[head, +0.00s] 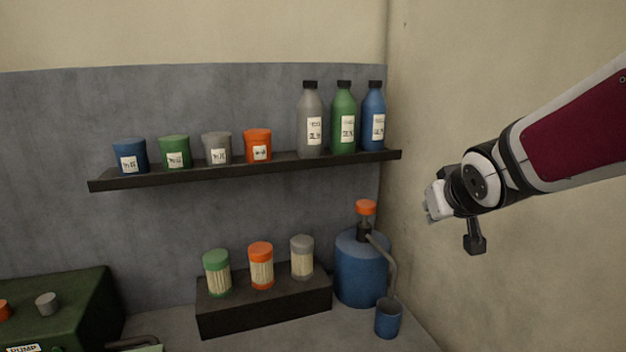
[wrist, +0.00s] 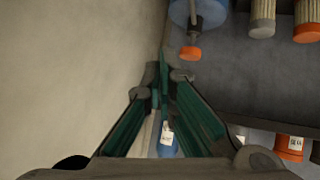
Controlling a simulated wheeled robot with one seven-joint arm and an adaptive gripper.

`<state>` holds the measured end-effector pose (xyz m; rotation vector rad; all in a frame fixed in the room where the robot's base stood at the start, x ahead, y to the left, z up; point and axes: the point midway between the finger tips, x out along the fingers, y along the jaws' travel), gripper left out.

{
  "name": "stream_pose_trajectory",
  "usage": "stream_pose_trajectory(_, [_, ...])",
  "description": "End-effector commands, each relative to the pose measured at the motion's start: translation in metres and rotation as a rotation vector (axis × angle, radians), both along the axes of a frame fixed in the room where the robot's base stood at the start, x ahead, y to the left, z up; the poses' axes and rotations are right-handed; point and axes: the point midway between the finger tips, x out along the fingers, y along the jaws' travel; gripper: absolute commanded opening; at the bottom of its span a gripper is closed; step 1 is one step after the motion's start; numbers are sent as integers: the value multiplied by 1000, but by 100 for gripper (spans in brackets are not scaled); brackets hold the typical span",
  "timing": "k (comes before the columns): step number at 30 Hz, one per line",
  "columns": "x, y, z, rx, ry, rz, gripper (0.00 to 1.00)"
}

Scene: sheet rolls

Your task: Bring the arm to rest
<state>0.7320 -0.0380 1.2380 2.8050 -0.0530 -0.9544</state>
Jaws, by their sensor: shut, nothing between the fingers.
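My arm (head: 580,130) reaches in from the right in the head view, in front of the beige side wall. My gripper (head: 437,201) is at its end, up in the air to the right of the bottles and the blue pump container. It holds nothing. In the wrist view my gripper (wrist: 166,78) has its fingertips drawn together at the middle, with green inner faces, and no object shows between them. The fingers hide part of a blue bottle (wrist: 165,138) beyond them.
A dark shelf (head: 250,171) carries several jars and bottles. Below stand a blue container (head: 361,270) with an orange-topped pump, a blue cup (head: 388,319) and a dark block (head: 264,306) bearing three capped containers. A green machine (head: 70,310) is at lower left.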

Motion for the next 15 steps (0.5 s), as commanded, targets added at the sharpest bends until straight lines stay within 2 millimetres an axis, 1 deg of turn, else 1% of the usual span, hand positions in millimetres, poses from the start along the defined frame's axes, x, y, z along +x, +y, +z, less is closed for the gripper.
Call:
stream_pose_trajectory(1, [-24,1,6,-2,29,-21,0])
stream_pose_trajectory(2, [-39,0,6,0,54,-35,0])
stream_pose_trajectory(3, [-59,1,6,5,88,-52,0])
stream_pose_trajectory(5, [-90,2,5,15,140,-72,0])
stream_pose_trajectory(6, [-110,4,4,27,174,-83,0])
stream_pose_trajectory(8, [-141,8,0,45,226,-94,0])
stream_pose_trajectory(9, [-162,11,-3,61,261,-97,0])
stream_pose_trajectory(12, [-207,19,-11,99,341,-96,0])
stream_pose_trajectory(15, [-241,27,-19,131,405,-85,0])
